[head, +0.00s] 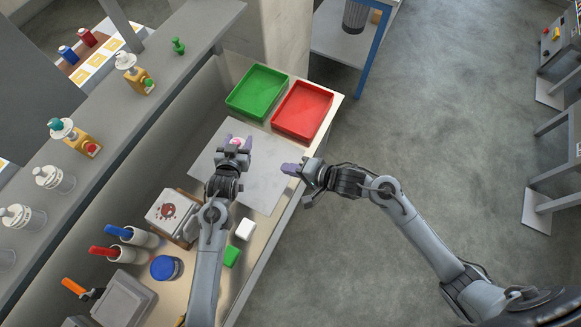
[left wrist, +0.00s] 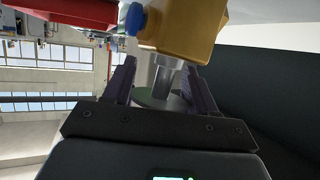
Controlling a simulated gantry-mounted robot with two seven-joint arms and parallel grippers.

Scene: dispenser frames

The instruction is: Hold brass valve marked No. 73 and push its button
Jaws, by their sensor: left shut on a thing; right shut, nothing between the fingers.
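A brass valve (left wrist: 185,25) with a blue button (left wrist: 135,18) on its side fills the top of the left wrist view. My left gripper (left wrist: 162,92) is shut on the metal stem below the brass body. In the head view my left gripper (head: 234,150) is over the grey mat, and only a small pink-and-white part of the held thing shows past the fingers. No number can be read on it. My right gripper (head: 291,169) is shut and empty, to the right of the left one, near the table's right edge.
A green tray (head: 257,92) and a red tray (head: 302,110) stand at the table's far end. Two other brass valves, one with a green button (head: 140,80) and one with a red button (head: 85,144), stand on the left shelf. The grey mat (head: 262,180) is mostly bare.

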